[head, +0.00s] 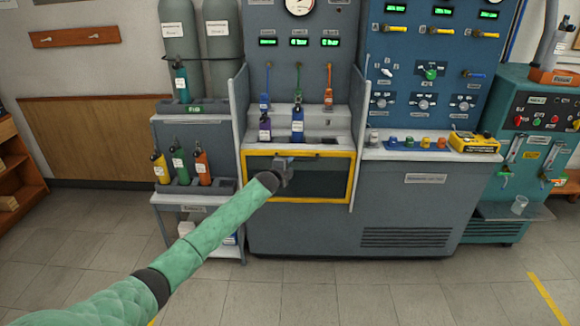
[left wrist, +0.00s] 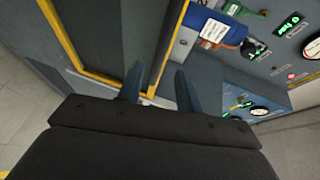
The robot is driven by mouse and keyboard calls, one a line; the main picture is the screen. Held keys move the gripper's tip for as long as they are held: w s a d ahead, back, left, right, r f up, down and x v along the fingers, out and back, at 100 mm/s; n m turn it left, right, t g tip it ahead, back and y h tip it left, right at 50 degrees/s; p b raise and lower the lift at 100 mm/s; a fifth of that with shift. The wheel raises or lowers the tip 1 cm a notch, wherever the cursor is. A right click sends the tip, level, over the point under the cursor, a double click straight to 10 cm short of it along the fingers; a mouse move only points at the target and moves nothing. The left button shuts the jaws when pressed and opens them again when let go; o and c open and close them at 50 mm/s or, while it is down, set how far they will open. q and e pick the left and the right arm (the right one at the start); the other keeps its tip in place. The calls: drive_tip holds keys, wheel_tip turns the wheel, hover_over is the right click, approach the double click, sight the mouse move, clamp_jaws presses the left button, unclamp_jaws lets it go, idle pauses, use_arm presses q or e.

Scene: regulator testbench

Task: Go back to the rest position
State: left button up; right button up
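My left arm, in a green sleeve, reaches in from the lower left in the head view. My left gripper (head: 284,172) is in front of the upper part of the yellow-framed panel (head: 300,199) on the middle grey bench. In the left wrist view the two fingers of my left gripper (left wrist: 158,84) are apart, with nothing seen held between them. The yellow frame (left wrist: 68,40) and a blue bottle with a white label (left wrist: 228,30) lie beyond the fingers. Whether the fingers touch the panel cannot be told. My right gripper is not in view.
A purple bottle (head: 265,128) and a blue bottle (head: 297,124) stand just above the panel. A shelf cart with several bottles (head: 203,168) stands at the left. A yellow meter (head: 474,142) lies on the right bench. The floor in front (head: 330,290) is clear.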

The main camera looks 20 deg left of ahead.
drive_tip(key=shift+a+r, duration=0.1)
use_arm(q)
drive_tip(key=s+d+r+n+g+y, duration=0.3)
drive_tip(key=s+d+r+n+g, duration=0.15)
drive_tip(key=s+r+n, duration=0.45)
drive_tip(key=s+d+n, duration=0.3)
drive_tip(key=s+d, duration=0.4)
drive_tip(key=s, duration=0.5)
drive_tip(key=s+d+f+n+g+h, duration=0.1)
drive_tip(key=s+f, duration=0.6)
drive_tip(key=s, duration=1)
drive_tip(key=s+d+f+n+g+h+p, duration=0.1)
drive_tip(key=s+d+f+g, duration=0.3)
drive_tip(key=s, duration=1.4)
drive_tip(key=s+d+f+n+g, duration=0.2)
drive_tip(key=s+f, duration=0.9)
drive_tip(key=s, duration=0.6)
drive_tip(key=shift+s+d+g+h+p, duration=0.35)
drive_tip(key=shift+s+d+g+h, duration=0.1)
drive_tip(key=shift+g, duration=0.5)
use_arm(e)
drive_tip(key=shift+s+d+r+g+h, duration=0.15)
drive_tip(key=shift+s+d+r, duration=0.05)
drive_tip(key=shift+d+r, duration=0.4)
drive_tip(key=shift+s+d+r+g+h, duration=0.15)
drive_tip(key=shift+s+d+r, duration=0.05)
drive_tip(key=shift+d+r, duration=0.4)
